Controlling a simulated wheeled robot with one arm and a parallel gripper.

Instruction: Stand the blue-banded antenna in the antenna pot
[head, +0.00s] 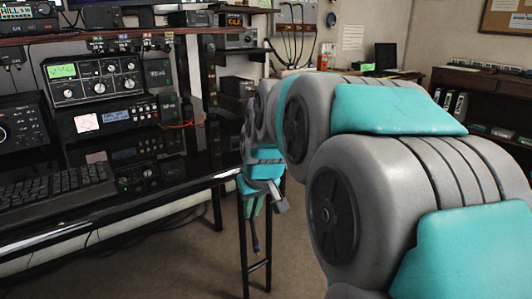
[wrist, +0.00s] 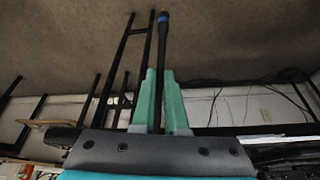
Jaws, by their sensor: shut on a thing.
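The blue-banded antenna (wrist: 162,45) is a thin black rod with a blue band close to its far end. My gripper (wrist: 160,76) is shut on it, and the rod sticks out well past the fingertips in the wrist view. In the head view my gripper (head: 252,211) points down beside the desk's right end. The antenna (head: 255,236) hangs below it there, small and dark, with its banded end lowest. I cannot make out the antenna pot in either view.
A glossy black desk (head: 170,187) with a keyboard (head: 55,190) and stacked radio sets (head: 95,80) fills the left. A dark slim-legged frame (head: 258,268) stands by my gripper. A dark shelf unit (head: 490,95) is at the right. Bare floor (head: 185,265) shows below the desk.

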